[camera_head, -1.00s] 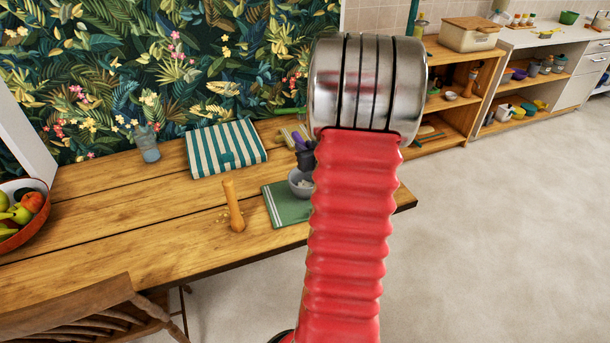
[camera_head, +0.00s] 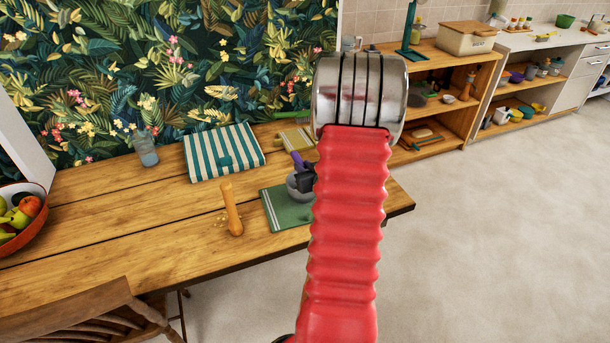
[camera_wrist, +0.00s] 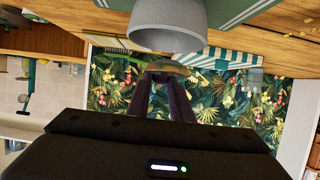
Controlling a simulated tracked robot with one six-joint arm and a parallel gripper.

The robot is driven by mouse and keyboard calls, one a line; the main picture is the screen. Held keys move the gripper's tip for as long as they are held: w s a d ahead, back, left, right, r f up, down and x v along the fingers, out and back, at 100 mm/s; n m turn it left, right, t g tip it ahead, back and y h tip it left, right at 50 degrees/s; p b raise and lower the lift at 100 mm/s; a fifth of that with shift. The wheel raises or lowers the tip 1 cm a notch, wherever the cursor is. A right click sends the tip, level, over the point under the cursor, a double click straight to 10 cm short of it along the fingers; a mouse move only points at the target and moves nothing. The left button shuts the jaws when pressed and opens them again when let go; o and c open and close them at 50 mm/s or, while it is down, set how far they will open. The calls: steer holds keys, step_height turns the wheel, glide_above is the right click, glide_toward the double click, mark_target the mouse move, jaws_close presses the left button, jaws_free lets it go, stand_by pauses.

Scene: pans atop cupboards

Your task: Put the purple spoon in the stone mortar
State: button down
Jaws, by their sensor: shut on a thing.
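The stone mortar (camera_head: 297,190) is a grey bowl on a green cloth near the right end of the wooden table, partly hidden by my arm. In the wrist view the mortar (camera_wrist: 168,26) is large at the top centre, just past my fingertips. My gripper (camera_wrist: 166,84) is shut on the purple spoon. In the head view the spoon (camera_head: 297,160) shows as a small purple piece beside the dark gripper, over the mortar's back edge. Most of the spoon is hidden. I cannot tell whether it touches the mortar.
A fruit bowl (camera_head: 38,222) is at the left edge.

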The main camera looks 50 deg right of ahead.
steer(key=shift+f, duration=1.7)
steer(key=shift+f, duration=0.25)
steer(key=c, duration=1.6)
jaws_free()
steer(key=shift+r, duration=0.1)
steer(key=shift+r, duration=0.2)
steer(key=v, duration=1.2)
